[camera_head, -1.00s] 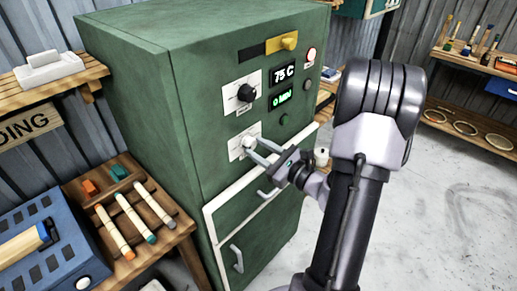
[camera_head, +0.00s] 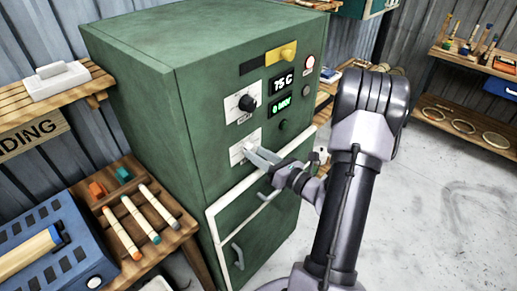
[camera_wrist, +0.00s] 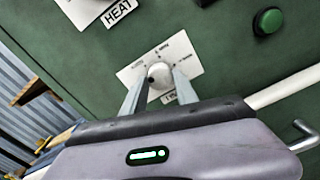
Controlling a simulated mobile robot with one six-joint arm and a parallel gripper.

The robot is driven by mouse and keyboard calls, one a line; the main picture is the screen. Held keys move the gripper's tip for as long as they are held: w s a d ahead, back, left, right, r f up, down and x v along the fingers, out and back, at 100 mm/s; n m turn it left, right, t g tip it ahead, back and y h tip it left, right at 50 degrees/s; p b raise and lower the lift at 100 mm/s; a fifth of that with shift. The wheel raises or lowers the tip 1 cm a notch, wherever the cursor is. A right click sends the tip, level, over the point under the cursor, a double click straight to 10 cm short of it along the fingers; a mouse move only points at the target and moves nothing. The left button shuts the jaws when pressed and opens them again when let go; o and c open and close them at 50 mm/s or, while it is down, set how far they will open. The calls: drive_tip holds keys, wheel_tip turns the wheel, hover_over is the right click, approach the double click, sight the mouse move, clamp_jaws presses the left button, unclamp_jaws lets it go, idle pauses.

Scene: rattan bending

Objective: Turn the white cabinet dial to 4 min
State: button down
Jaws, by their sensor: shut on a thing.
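The green cabinet (camera_head: 165,105) stands upright with two dials on its front. The white dial (camera_wrist: 159,73) sits on a white plate (camera_wrist: 137,71) below the black dial (camera_head: 247,103). My gripper (camera_head: 250,152) reaches it from the right and is shut on the white dial; in the wrist view its fingers (camera_wrist: 157,85) lie on either side of the knob. The fingers partly hide the dial in the head view. The upper display (camera_head: 282,82) reads 75 C. The lower green display (camera_head: 281,106) seems to read 0 min.
White-framed doors with a handle (camera_head: 238,256) are below the dial. Wooden racks with rods (camera_head: 145,215) stand at left. Open floor lies at right.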

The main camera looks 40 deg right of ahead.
drive_tip(key=m+p, duration=0.3)
drive_tip(key=m, duration=0.1)
drive_tip(key=shift+m, duration=0.3)
drive_tip(key=shift+m+p, duration=0.3)
drive_tip(key=shift+p, duration=0.05)
drive_tip(key=c, duration=0.9)
unclamp_jaws()
drive_tip(key=shift+c, duration=0.2)
drive_tip(key=s+d+p, duration=0.1)
drive_tip(key=s, duration=1.6)
drive_tip(key=shift+s+d, duration=0.15)
drive_tip(key=shift+s, duration=0.05)
